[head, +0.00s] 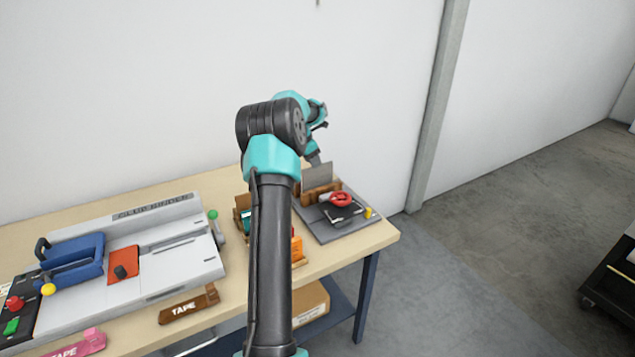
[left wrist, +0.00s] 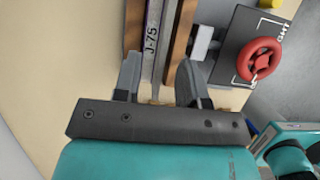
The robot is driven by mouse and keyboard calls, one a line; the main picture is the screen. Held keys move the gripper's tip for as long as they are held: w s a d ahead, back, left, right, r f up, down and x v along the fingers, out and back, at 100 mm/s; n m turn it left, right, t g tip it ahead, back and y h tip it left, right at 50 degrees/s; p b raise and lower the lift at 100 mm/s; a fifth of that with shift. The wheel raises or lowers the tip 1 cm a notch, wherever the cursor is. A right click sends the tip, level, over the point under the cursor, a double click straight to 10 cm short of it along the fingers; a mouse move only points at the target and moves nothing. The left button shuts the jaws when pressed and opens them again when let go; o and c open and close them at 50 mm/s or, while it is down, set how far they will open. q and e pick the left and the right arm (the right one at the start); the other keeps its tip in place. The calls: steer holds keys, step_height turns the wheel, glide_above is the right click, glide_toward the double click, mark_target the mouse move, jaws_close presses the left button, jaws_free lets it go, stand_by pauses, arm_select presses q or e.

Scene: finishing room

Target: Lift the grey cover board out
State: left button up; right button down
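The grey cover board (head: 318,175) stands upright in a brown wooden holder (head: 318,193) at the right end of the bench. In the left wrist view a thin upright edge labelled J-75 (left wrist: 152,42), apparently the board's, runs between two wooden rails (left wrist: 180,38). My left gripper (left wrist: 158,72) is open, with one finger on each side of that edge. Gaps show between the fingers and the edge. In the head view my left gripper (head: 314,157) is just above the board, partly hidden by its own wrist. My right gripper is in neither view.
A grey base plate with a red handwheel (head: 341,199) and yellow knob (head: 368,213) is beside the holder. A grey machine (head: 160,262) with a blue clamp (head: 75,260) fills the bench's left. A tape block (head: 188,305) lies in front. A wall stands behind.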

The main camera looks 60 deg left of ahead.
mark_target(318, 170)
arm_select(q)
steer(key=x, duration=0.5)
steer(key=shift+d, duration=0.15)
steer(key=shift+f, duration=0.1)
steer(key=shift+d+f, duration=0.1)
steer(key=shift+f, duration=0.05)
